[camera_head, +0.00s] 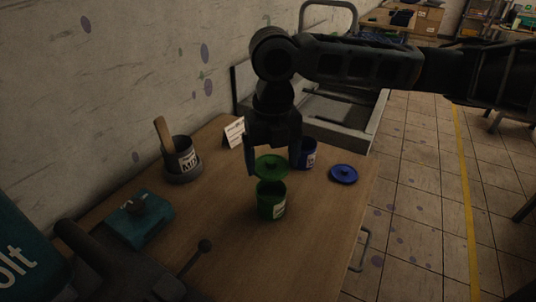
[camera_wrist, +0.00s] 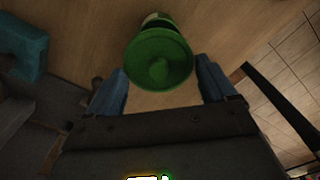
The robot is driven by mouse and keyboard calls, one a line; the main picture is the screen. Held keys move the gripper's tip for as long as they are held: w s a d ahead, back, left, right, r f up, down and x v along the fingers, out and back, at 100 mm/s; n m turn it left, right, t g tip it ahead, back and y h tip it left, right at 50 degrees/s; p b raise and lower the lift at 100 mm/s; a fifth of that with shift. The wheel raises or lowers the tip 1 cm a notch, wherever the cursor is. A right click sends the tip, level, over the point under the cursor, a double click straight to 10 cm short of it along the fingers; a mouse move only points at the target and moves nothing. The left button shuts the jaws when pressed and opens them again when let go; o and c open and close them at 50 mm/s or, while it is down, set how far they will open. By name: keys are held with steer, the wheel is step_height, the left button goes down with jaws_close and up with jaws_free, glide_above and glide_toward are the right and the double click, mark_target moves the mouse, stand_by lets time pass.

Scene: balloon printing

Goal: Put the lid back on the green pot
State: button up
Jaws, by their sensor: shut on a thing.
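The green pot (camera_head: 271,205), with a white label, stands upright on the wooden table, and its dark open mouth shows. The green lid (camera_head: 271,164) is just above the pot's mouth, slightly toward the back in the head view, with a gap between them. My gripper (camera_head: 272,169) points down and is shut on the green lid, one finger on each side.
A blue pot (camera_head: 308,154) stands close behind and right of my gripper, with a blue lid (camera_head: 343,174) to its right. Bare table (camera_head: 225,215) surrounds the green pot.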

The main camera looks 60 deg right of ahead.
steer(key=shift+f+b, duration=2)
steer(key=shift+f, duration=0.9)
steer(key=shift+f, duration=0.15)
steer(key=o, duration=0.8)
steer(key=shift+r+p, duration=2.6)
steer(key=shift+r, duration=0.95)
